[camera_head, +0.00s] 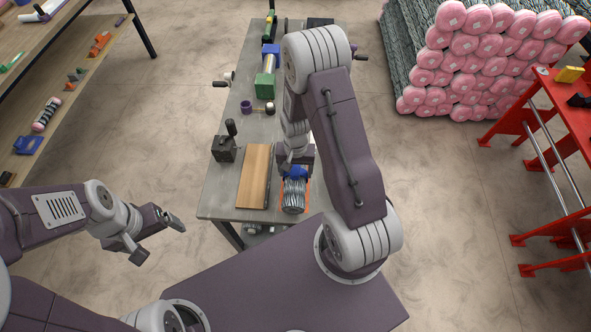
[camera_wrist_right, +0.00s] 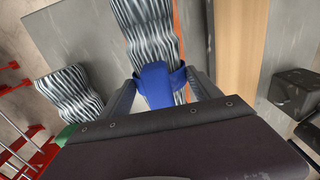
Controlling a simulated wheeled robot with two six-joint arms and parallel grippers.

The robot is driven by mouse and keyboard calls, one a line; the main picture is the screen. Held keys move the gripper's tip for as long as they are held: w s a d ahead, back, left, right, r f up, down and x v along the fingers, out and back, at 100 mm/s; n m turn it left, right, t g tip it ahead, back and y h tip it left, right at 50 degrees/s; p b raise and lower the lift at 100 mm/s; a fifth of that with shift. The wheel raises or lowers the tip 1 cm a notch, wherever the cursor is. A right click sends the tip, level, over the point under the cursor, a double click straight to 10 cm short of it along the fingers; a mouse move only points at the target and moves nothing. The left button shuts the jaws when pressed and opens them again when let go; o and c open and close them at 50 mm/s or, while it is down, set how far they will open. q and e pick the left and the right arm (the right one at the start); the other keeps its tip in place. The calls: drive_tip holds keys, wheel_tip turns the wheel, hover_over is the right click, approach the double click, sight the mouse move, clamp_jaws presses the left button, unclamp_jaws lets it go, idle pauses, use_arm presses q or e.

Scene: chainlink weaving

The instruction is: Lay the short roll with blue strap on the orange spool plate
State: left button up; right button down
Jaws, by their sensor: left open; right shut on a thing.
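The short silvery roll (camera_head: 293,196) lies lengthwise over the orange spool plate (camera_head: 308,190) near the table's front edge. Its blue strap (camera_head: 294,171) also shows in the right wrist view (camera_wrist_right: 158,83), between the fingers. My right gripper (camera_wrist_right: 163,92) is shut on the roll at the strap. Only thin orange edges of the plate show beside the roll, as in the right wrist view (camera_wrist_right: 177,28); I cannot tell whether the roll touches it. My left gripper (camera_head: 157,238) is open and empty, left of the table and clear of it.
A wooden board (camera_head: 256,176) lies left of the roll, with a black block (camera_head: 224,150) beyond it. Another wavy roll (camera_wrist_right: 68,93) with a green strap shows in the right wrist view. A red rack (camera_head: 570,110) stands at right, shelves (camera_head: 60,60) at left.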

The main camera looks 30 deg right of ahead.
drive_tip(key=shift+f, duration=0.1)
drive_tip(key=shift+c, duration=0.2)
unclamp_jaws()
wheel_tip(320, 180, up, 9)
drive_tip(key=shift+r+b, duration=0.1)
drive_tip(key=shift+b, duration=0.4)
idle(0.3)
